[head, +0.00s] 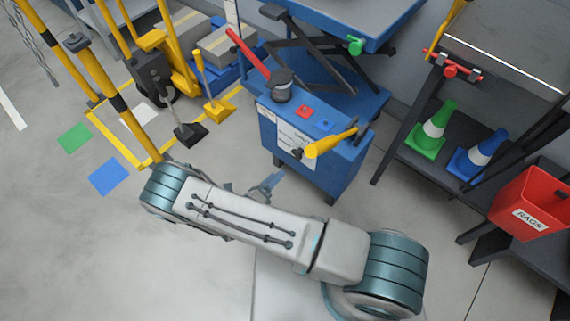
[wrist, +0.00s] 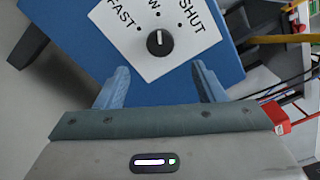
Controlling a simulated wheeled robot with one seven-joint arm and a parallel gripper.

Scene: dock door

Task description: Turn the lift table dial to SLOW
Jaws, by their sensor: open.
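The dial (wrist: 159,42) is a round black knob with a white line, on a white label plate (wrist: 180,58) on the blue lift table housing (head: 340,165). FAST is at left, a partly cut-off word ending in W in the middle, SHUT at right. The white line points up in the wrist view, roughly at the middle mark. My gripper (wrist: 160,84) is open and empty, its two blue fingers spread below the dial, apart from it. In the head view my gripper (head: 266,187) is partly hidden by my arm, in front of the housing; the plate (head: 287,137) shows there too.
A yellow handle (head: 331,143) sticks out beside the plate, and a red lever (head: 248,52) rises from the housing top. A dark shelf with cones (head: 433,128) and a red rags bin (head: 533,203) stands right. Yellow posts and a yellow scoop (head: 217,108) are left. Floor at lower left is clear.

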